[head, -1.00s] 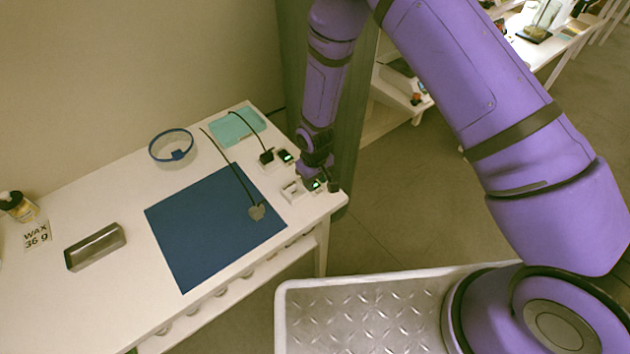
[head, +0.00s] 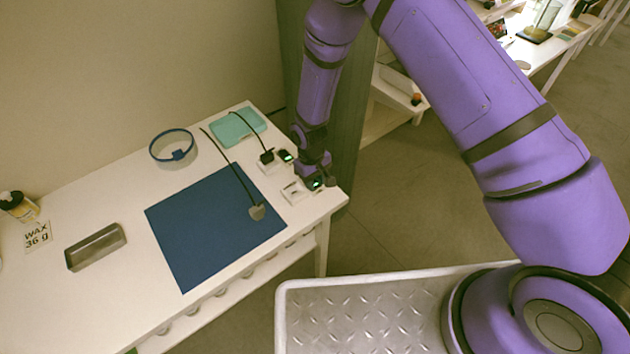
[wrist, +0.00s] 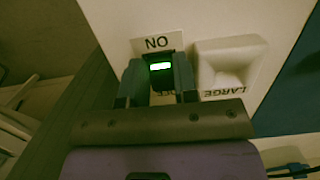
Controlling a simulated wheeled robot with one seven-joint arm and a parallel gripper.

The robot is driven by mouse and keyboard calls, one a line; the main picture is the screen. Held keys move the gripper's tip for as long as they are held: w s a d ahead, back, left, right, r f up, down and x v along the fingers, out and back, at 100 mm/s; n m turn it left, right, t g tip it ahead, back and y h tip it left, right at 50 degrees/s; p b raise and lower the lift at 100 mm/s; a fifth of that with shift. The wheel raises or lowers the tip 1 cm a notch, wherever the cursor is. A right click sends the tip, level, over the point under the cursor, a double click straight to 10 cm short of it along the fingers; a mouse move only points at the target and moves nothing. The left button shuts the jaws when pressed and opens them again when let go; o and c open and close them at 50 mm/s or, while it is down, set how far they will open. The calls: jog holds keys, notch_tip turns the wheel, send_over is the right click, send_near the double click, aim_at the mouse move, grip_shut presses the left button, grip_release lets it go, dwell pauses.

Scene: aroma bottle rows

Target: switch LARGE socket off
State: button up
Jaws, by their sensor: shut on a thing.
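The LARGE socket (wrist: 228,65) is a white block with a square hollow, empty, its label upside down in the wrist view. In the head view it (head: 294,192) sits at the table's right front corner. Beside it is its dark switch (wrist: 161,68) with a lit green window. An upside-down ON label (wrist: 157,43) shows at its far end; the OFF label at its near end is partly covered. My gripper (wrist: 160,82) is shut on the switch, one finger on each side. In the head view my gripper (head: 314,172) is over that corner and partly hides the switch.
A second switch (head: 285,155) with a green light and a black plug (head: 267,157) stand just behind. A corded heart-shaped piece (head: 257,212) lies on the blue mat (head: 205,235).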

jog(key=shift+w+a+g+h, duration=0.1)
jog(key=shift+w+g+h, duration=0.05)
jog(key=shift+g+h, duration=0.55)
jog(key=shift+r, duration=0.1)
jog(key=o, duration=0.6)
jog(key=shift+o, duration=0.2)
jog(key=v, duration=1)
jog(key=shift+w+r, duration=0.25)
jog(key=shift+r, duration=0.1)
